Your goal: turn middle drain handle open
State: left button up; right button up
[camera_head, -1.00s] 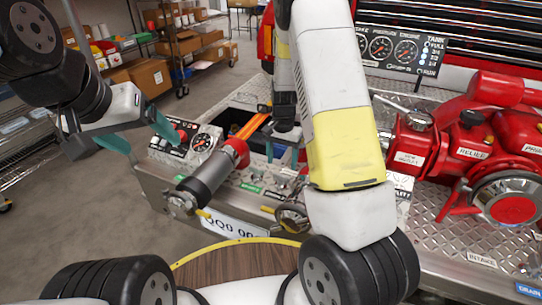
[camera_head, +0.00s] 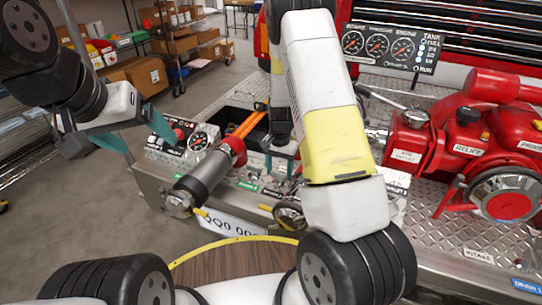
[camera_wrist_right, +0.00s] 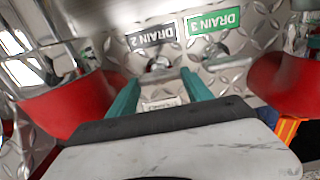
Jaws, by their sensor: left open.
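In the right wrist view, the labels DRAIN 2 (camera_wrist_right: 152,35) and DRAIN 3 (camera_wrist_right: 213,21) appear upside down on the diamond-plate panel. A small metal drain fitting (camera_wrist_right: 158,64) shows by the DRAIN 2 label and another (camera_wrist_right: 213,52) by DRAIN 3. My right gripper (camera_wrist_right: 160,90) is open, its teal fingers apart and pointing at the panel near these fittings. In the head view my right gripper (camera_head: 281,164) is over the panel, partly hidden by its own arm. I cannot tell whether it touches a handle. My left gripper (camera_head: 136,130) is open and empty at the left.
A grey and red nozzle (camera_head: 208,175) lies at the panel's left, beside a gauge box (camera_head: 200,138). A red pump (camera_head: 480,140) stands on the diamond plate at the right. Shelves with boxes (camera_head: 150,73) are behind. The floor at the left is clear.

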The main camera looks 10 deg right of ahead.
jog(key=shift+n, duration=0.4)
jog(key=n, duration=0.3)
jog(key=shift+a+n, duration=0.1)
jog(key=shift+n, duration=0.2)
jog(key=n, duration=0.4)
jog(key=shift+a+n, duration=0.1)
jog(key=shift+n, duration=0.2)
jog(key=n, duration=0.4)
jog(key=shift+a+n, duration=0.1)
jog(key=shift+n, duration=0.2)
jog(key=n, duration=0.4)
jog(key=shift+n, duration=0.3)
jog(key=o, duration=1.1)
